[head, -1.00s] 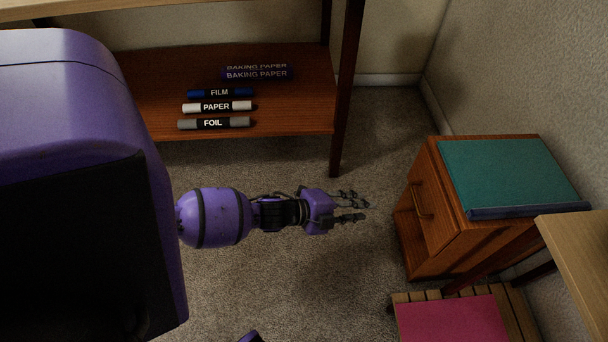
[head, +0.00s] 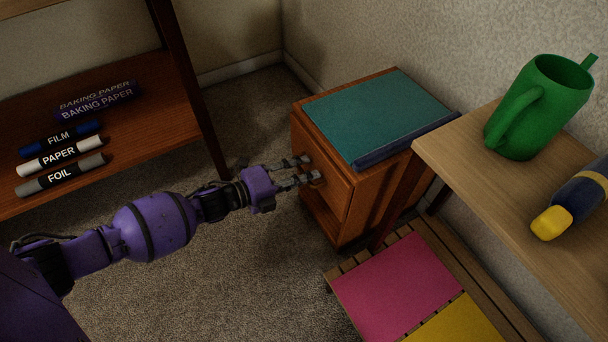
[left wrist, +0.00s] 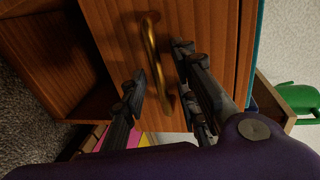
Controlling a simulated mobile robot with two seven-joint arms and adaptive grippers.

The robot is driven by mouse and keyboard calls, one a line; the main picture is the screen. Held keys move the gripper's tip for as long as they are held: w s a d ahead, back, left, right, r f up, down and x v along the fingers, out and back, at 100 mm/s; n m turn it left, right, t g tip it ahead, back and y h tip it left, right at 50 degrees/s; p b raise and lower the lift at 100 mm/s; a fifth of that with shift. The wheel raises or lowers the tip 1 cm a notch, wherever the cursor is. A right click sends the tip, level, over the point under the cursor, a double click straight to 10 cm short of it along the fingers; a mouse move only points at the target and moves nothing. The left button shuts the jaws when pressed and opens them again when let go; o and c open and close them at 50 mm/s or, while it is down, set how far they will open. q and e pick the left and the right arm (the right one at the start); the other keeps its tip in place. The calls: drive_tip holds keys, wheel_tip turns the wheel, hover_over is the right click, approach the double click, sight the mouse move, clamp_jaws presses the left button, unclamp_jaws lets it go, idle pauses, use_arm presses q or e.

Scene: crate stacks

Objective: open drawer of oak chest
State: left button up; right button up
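The oak chest (head: 345,212) is a small reddish-brown wooden cabinet with an open space below its drawer. The drawer front (head: 326,180) faces my left gripper and looks closed. In the left wrist view the drawer front (left wrist: 205,35) carries a curved brass handle (left wrist: 153,60). My left gripper (head: 312,168) is at the drawer front. In the left wrist view its fingers (left wrist: 160,85) are apart, one on each side of the handle's lower part. I cannot tell whether they touch it. My right gripper is not in view.
A teal book or folder (head: 378,112) lies on the chest. A wooden table (head: 480,185) with a green watering can (head: 535,110) and a yellow-tipped bottle (head: 575,205) stands close at right. A slatted bench (head: 345,272) with pink and yellow pads is in front. A shelf (head: 130,150) stands left.

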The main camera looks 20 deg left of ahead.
use_arm(q)
drive_tip(key=shift+w+d+f, duration=0.1)
drive_tip(key=shift+w+d, duration=0.1)
clamp_jaws()
idle(0.3)
drive_tip(key=f+p+v, duration=0.2)
drive_tip(key=v, duration=1)
drive_tip(key=s+f+p+v, duration=0.1)
drive_tip(key=f+p+v, duration=0.1)
drive_tip(key=v, duration=1.1)
drive_tip(key=shift+s+a+f+p, duration=0.15)
drive_tip(key=shift+a+f+p, duration=0.2)
drive_tip(key=shift+a+f, duration=0.25)
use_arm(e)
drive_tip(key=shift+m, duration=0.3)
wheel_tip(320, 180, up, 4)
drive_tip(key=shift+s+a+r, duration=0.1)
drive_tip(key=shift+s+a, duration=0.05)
use_arm(q)
drive_tip(key=shift+d, duration=0.1)
